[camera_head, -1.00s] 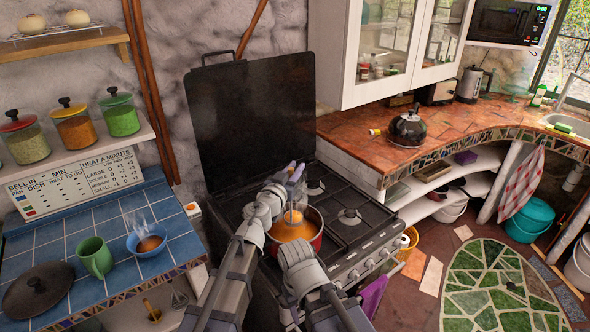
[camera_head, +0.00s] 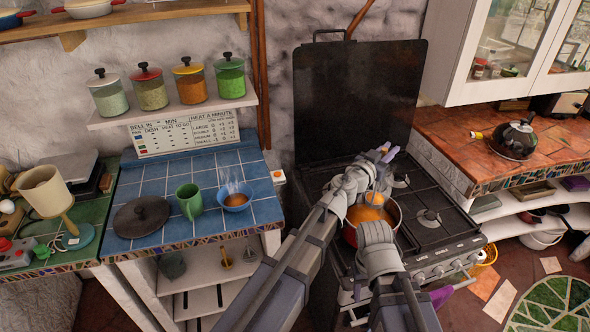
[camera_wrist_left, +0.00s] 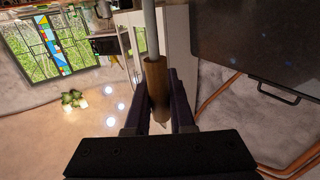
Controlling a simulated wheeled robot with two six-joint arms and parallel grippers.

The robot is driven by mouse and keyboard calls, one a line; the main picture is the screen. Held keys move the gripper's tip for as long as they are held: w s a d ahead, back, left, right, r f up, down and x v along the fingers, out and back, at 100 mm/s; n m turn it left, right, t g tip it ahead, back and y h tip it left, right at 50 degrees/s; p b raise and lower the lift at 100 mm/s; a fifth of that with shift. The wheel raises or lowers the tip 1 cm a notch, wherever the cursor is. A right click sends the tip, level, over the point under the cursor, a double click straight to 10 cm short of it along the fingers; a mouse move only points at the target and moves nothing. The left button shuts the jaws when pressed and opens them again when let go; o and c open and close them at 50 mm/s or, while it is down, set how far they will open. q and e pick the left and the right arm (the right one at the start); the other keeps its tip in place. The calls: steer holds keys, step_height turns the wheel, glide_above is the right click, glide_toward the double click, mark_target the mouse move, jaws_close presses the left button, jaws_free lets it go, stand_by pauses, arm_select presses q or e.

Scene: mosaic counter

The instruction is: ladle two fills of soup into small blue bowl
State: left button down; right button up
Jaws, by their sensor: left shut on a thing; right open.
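The small blue bowl (camera_head: 245,207) stands on the blue tiled counter with orange-brown soup in it and steam above. The red pot (camera_head: 351,241) of orange soup (camera_head: 362,215) sits on the stove. My left gripper (camera_head: 386,154) is above the back of the pot, shut on the ladle. The wooden ladle handle (camera_wrist_left: 155,80) shows between its fingers in the left wrist view. The ladle's bowl (camera_head: 374,198) appears orange over the soup; whether it touches the soup is unclear. My right gripper (camera_head: 376,238) is at the front of the pot, open, its fingertips mostly hidden.
A green mug (camera_head: 188,201) and a dark lid (camera_head: 141,217) are left of the bowl. The stove's raised black cover (camera_head: 355,100) stands behind the pot. Lidded jars (camera_head: 188,82) line a shelf above the tiles. A kettle (camera_head: 514,141) is on the right counter.

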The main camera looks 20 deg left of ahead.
arm_select(q)
steer(key=w+a+n+t+y, duration=0.25)
steer(key=a+y, duration=0.25)
steer(key=a, duration=2.4)
steer(key=s+a+n+y, duration=0.2)
steer(key=s+a, duration=0.2)
steer(key=a, duration=0.7)
steer(key=s+a+n+y, duration=0.1)
steer(key=s+a, duration=0.3)
steer(key=a, duration=0.8)
steer(key=shift+s+a+f+n+y, duration=0.2)
steer(key=shift+s+n+y, duration=0.15)
steer(key=shift+y, duration=0.35)
